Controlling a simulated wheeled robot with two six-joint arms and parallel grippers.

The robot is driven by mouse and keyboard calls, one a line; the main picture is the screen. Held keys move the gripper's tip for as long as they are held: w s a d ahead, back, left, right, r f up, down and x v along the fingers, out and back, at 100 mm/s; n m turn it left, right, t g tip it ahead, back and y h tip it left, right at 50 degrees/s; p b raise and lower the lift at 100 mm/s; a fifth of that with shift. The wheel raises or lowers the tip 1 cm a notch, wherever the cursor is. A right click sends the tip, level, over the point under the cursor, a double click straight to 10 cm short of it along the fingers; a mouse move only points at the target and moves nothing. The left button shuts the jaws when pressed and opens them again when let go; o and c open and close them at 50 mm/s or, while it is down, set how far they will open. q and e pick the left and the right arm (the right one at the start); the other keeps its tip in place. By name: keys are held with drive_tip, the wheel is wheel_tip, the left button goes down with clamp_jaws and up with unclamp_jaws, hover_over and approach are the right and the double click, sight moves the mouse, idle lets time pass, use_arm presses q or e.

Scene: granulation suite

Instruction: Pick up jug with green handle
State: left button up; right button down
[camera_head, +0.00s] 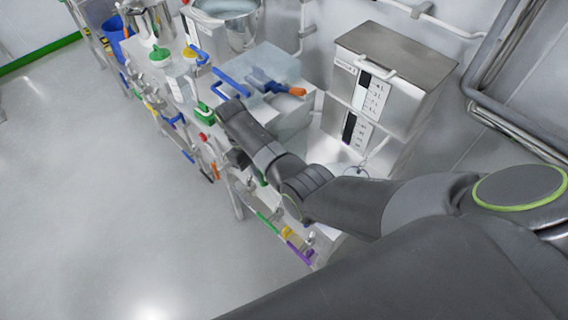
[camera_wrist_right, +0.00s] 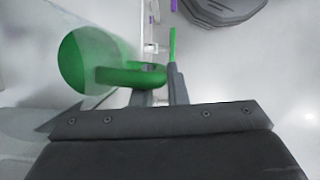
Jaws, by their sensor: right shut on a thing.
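The jug's green handle (camera_wrist_right: 130,76) is a rounded loop in the right wrist view, beside a round green lid (camera_wrist_right: 84,60). The pale, see-through jug body is hard to make out. My right gripper (camera_wrist_right: 158,88) is shut on this handle, with its fingers at the right end of the loop. In the head view my right arm reaches from the right to the bench, and a green part (camera_head: 205,114) shows at its far end. The arm hides much of the gripper there. My left gripper is not in view.
A steel pot (camera_head: 235,28) and a blue bucket (camera_head: 115,38) are farther back. Floor at left is clear.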

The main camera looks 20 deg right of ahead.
drive_tip(key=shift+r, duration=0.2)
idle(0.3)
wheel_tip(320, 180, up, 10)
drive_tip(key=p, duration=0.7)
drive_tip(key=shift+f+p, duration=0.15)
drive_tip(key=shift+p, duration=0.2)
